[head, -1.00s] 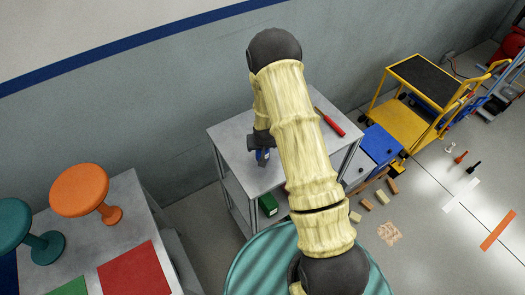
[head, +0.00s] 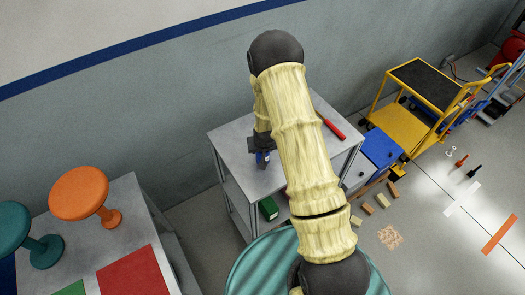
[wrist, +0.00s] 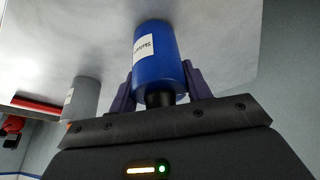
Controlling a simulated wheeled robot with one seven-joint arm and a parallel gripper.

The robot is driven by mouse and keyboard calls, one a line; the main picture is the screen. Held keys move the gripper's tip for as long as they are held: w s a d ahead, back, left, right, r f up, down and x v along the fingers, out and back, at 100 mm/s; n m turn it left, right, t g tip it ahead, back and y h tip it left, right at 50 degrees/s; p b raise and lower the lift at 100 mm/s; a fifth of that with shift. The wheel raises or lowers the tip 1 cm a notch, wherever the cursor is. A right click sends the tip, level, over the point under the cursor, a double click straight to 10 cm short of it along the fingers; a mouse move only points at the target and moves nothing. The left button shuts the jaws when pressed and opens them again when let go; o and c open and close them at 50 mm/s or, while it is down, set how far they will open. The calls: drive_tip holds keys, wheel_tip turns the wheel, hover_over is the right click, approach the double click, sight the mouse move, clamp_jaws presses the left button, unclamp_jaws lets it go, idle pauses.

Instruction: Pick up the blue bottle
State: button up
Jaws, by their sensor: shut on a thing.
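The blue bottle (wrist: 158,58) has a white label and a dark neck. In the wrist view it sits between the two fingers of my gripper (wrist: 160,88), which is shut on it. My arm hides part of the table. I cannot tell whether the bottle still touches the tabletop.
A grey cylinder with a label (wrist: 83,98) stands beside the bottle in the wrist view. A red-handled tool (head: 332,128) lies on the table's right side. Orange (head: 80,192) and teal (head: 22,228) stools stand on another table at left. A yellow cart (head: 425,85) stands at right.

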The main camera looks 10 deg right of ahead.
wheel_tip(320, 180, up, 9)
drive_tip(key=b, duration=0.3)
drive_tip(key=shift+r, duration=0.2)
idle(0.5)
